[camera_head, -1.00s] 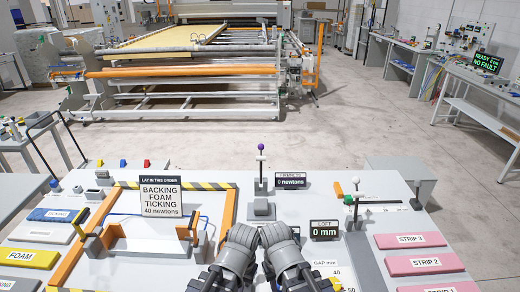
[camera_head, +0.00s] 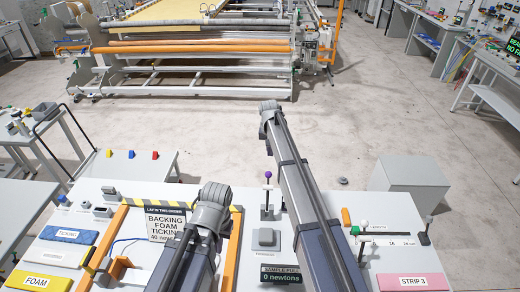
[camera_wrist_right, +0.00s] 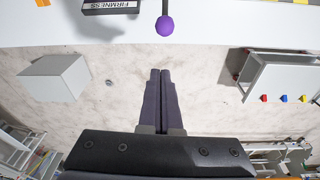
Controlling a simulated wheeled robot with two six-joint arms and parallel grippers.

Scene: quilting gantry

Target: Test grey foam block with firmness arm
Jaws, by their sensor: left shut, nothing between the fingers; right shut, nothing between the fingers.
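A small grey block (camera_head: 266,237) sits on the bench in the middle of the head view; I cannot tell if it is foam. Just behind it stands the firmness arm, a post topped by a purple ball (camera_head: 268,174). The purple ball (camera_wrist_right: 165,26) also shows in the right wrist view, beside a FIRMNESS label (camera_wrist_right: 110,4). My right gripper (camera_head: 269,106) reaches past the ball; in the right wrist view its fingers (camera_wrist_right: 160,72) are shut, empty and apart from the ball. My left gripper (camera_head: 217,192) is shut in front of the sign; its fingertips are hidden.
A lay-order sign (camera_head: 166,222) stands behind my left gripper. A yellow FOAM pad (camera_head: 38,281) and a blue TICKING pad (camera_head: 68,235) lie at left. A pink STRIP 3 (camera_head: 413,281) lies at right.

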